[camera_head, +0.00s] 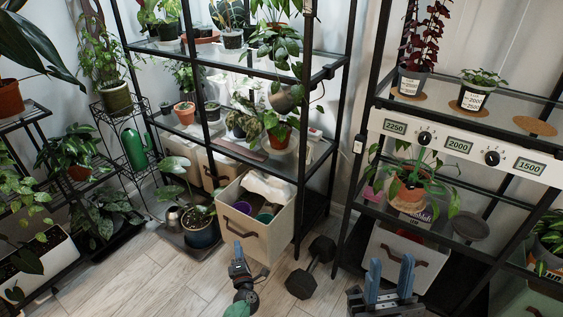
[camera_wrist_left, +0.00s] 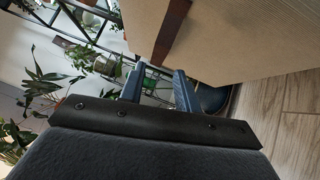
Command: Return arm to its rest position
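My left gripper (camera_head: 239,250) is low in the head view, in front of the beige fabric crate (camera_head: 268,237). In the left wrist view its two blue fingers (camera_wrist_left: 160,70) stand apart with nothing held between them. The crate's side (camera_wrist_left: 230,40) and its brown handle (camera_wrist_left: 171,30) fill the upper right of that view, close beyond the fingers. My right gripper (camera_head: 390,270) is at the bottom right of the head view, fingers pointing up and apart, empty. It is in front of the right rack's lower crate (camera_head: 408,255).
A black dumbbell (camera_head: 311,268) lies on the wooden floor between my grippers. A blue pot (camera_head: 201,228) stands left of the crate. Black racks (camera_head: 301,120) with plants rise behind. The floor (camera_head: 150,285) at lower left is clear.

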